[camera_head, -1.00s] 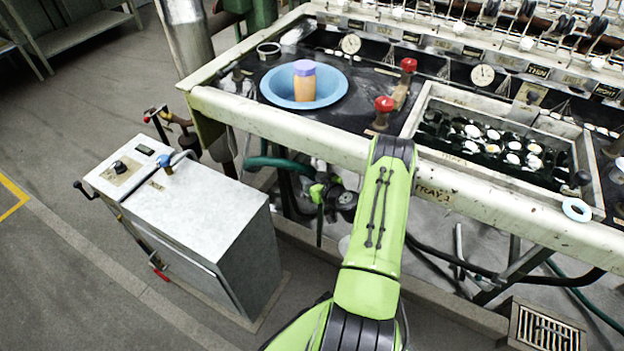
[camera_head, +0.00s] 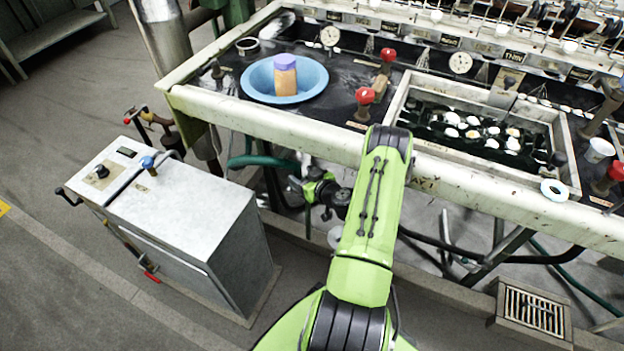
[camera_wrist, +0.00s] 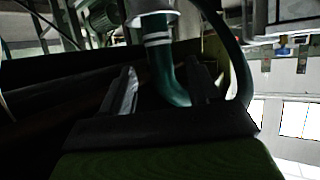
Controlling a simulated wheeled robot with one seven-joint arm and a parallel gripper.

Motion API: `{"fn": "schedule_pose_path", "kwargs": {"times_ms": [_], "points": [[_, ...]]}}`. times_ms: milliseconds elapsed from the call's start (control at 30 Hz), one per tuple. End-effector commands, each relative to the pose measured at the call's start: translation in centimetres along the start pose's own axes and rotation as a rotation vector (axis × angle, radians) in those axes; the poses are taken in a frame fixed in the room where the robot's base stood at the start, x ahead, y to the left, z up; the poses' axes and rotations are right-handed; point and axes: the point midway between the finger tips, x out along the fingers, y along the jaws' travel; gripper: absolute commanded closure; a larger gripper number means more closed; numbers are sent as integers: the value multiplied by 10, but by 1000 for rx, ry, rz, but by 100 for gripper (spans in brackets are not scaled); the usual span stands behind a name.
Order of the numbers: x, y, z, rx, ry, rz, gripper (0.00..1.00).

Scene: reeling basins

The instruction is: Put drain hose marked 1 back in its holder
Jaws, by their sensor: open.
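A dark green drain hose (camera_wrist: 170,82) with pale bands hangs from a light collar (camera_wrist: 150,14) in the wrist view. It passes between the two fingers of my gripper (camera_wrist: 163,88), which is open; I cannot tell whether either finger touches it. In the head view, a green hose (camera_head: 262,161) runs under the bench's front edge, and my gripper (camera_head: 303,184) is beside its right end, partly hidden by its own wrist. I cannot read a number on the hose. I cannot make out its holder with certainty.
The bench front beam (camera_head: 270,124) runs just above my gripper. A blue basin (camera_head: 312,86) and red-knobbed valves (camera_head: 365,96) stand on the bench. A grey cabinet (camera_head: 190,205) stands at left. Dark pipes (camera_head: 430,245) and a floor drain (camera_head: 532,311) lie at lower right.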

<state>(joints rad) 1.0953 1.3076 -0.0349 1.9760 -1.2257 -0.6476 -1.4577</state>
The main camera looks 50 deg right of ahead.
Motion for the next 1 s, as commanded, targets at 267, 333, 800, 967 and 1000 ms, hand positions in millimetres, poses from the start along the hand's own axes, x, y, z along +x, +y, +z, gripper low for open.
{"fn": "schedule_pose_path", "kwargs": {"times_ms": [267, 333, 800, 967, 1000], "points": [[-70, 1, -1, 7, -2, 4, 39], [-78, 1, -1, 4, -1, 2, 39], [-104, -176, -134, -271, -237, -575, 39], [-166, -239, -165, -382, -485, -625, 39], [-184, -249, -172, -400, -539, -604, 39]]}}
